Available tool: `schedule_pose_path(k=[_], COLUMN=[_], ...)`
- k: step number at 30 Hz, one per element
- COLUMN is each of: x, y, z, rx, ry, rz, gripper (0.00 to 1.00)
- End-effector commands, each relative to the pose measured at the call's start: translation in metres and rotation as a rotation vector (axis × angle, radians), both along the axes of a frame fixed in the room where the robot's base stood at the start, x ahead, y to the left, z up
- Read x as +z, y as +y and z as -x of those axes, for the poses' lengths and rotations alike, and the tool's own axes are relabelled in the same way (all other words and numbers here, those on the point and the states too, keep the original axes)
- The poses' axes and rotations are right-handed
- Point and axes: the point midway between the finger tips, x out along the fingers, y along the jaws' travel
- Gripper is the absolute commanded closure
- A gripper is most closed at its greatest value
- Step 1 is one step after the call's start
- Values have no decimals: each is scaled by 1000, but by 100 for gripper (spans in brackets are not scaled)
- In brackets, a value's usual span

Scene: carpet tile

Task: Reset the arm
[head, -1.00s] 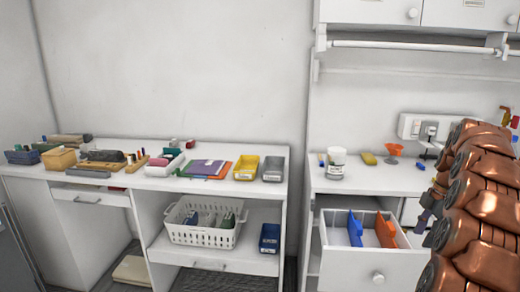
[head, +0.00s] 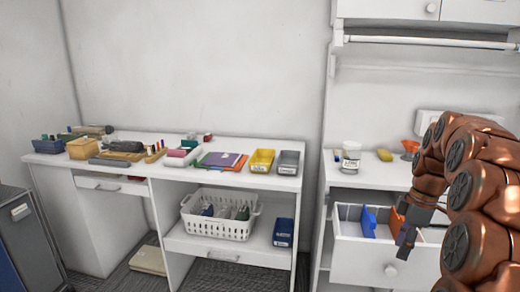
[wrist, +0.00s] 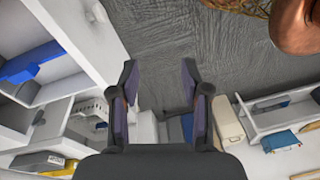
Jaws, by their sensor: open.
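My copper arm fills the right of the head view, bent over the counter's right part. My gripper (head: 408,238) hangs in front of the open white drawer (head: 372,262), at its right side.
A grey cabinet (head: 30,240) stands at far left.

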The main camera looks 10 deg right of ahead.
Motion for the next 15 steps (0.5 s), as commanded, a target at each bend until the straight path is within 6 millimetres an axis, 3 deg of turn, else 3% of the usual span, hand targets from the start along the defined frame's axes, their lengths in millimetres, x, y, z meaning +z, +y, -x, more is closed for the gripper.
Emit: schedule_pose_path(k=[1, 6, 15], x=[-4, -17, -46], y=[21, 80, 164], z=[5, 29, 92], rx=[-23, -141, -366], ry=[13, 75, 167], rz=[3, 15, 71], gripper=[53, 53, 53])
